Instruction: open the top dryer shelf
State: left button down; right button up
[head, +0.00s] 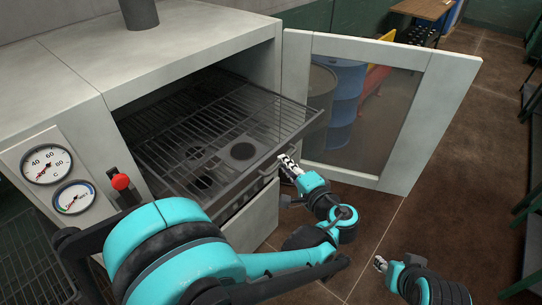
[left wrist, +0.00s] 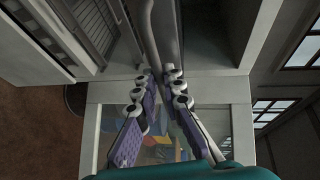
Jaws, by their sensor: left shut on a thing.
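The top dryer shelf (head: 215,120) is a wire rack in the open-fronted grey dryer (head: 190,40). Its front part sticks out past the opening, above a lower level with round dark holes (head: 243,151). My left gripper (head: 287,161) is at the shelf's front edge, shut on the shelf handle. In the left wrist view the fingers (left wrist: 158,76) close around a grey bar (left wrist: 167,35), which hides part of the contact. My right gripper (head: 380,263) is low over the floor at the right, away from the shelf; its jaws are too small to read.
The glazed dryer door (head: 437,110) stands wide open to the right of the shelf. A red knob (head: 121,182) and two gauges (head: 47,164) are on the left front. A blue barrel (head: 345,95) shows through the door glass. Brown floor (head: 410,215) is clear at right.

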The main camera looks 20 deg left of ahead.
pick_arm(q)
jog(key=shift+s+d, duration=0.25)
jog(key=shift+d, duration=0.3)
jog(key=c, duration=1.6)
grip_release()
jog(key=v, duration=0.7)
jog(key=shift+s+d+r, duration=0.1)
jog(key=shift+s+d, duration=0.05)
